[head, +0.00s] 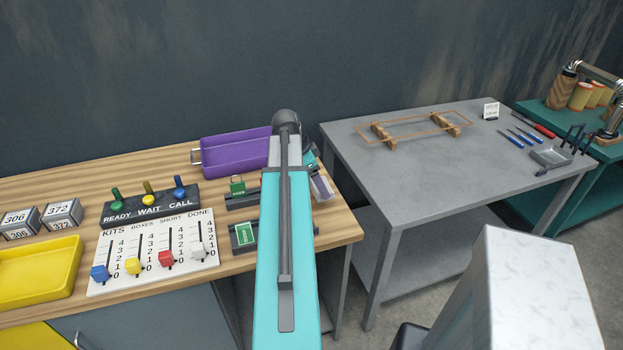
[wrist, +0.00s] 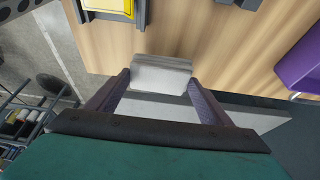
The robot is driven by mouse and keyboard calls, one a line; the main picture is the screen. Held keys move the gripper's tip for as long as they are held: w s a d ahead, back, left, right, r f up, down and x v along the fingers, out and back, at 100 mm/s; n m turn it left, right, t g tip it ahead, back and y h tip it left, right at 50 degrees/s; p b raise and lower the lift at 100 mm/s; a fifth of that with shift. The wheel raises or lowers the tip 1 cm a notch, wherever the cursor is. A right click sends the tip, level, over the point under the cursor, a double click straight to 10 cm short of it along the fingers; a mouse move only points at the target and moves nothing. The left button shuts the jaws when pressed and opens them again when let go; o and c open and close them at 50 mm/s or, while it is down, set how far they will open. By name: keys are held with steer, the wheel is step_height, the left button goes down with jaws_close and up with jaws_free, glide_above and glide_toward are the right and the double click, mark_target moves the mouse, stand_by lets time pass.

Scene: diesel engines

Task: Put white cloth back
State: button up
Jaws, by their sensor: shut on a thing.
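My gripper (wrist: 160,82) has two purple fingers, closed on the sides of a small pale, block-like piece that looks like the folded white cloth (wrist: 162,70). In the wrist view the cloth is over or close to the wooden tabletop; whether it touches the wood I cannot tell. In the head view my gripper (head: 321,187) is mostly hidden behind my turquoise arm, near the right end of the wooden table (head: 345,226). Only a small pale part shows between the fingers there.
A purple tray (head: 236,153) lies behind my arm. Dark holders with a green padlock (head: 237,184) and a green card (head: 244,235) stand to its left. A yellow tray (head: 40,270), slider board (head: 150,255) and lever box (head: 150,203) are further left. A grey table (head: 420,185) stands right, across a gap.

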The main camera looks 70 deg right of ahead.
mark_target(310, 180)
steer(key=w+d, duration=0.1)
steer(key=w+d+p, duration=0.1)
steer(key=w+d, duration=0.2)
steer(key=shift+f+p, duration=0.25)
steer(key=shift+p, duration=0.05)
steer(key=shift+f, duration=0.1)
steer(key=shift+f+p, duration=0.85)
steer(key=shift+f, duration=0.85)
steer(key=shift+f, duration=0.1)
steer(key=o, duration=0.9)
steer(key=shift+r, duration=0.3)
steer(key=shift+b+v, duration=1.55)
steer(key=shift+v, duration=4.3)
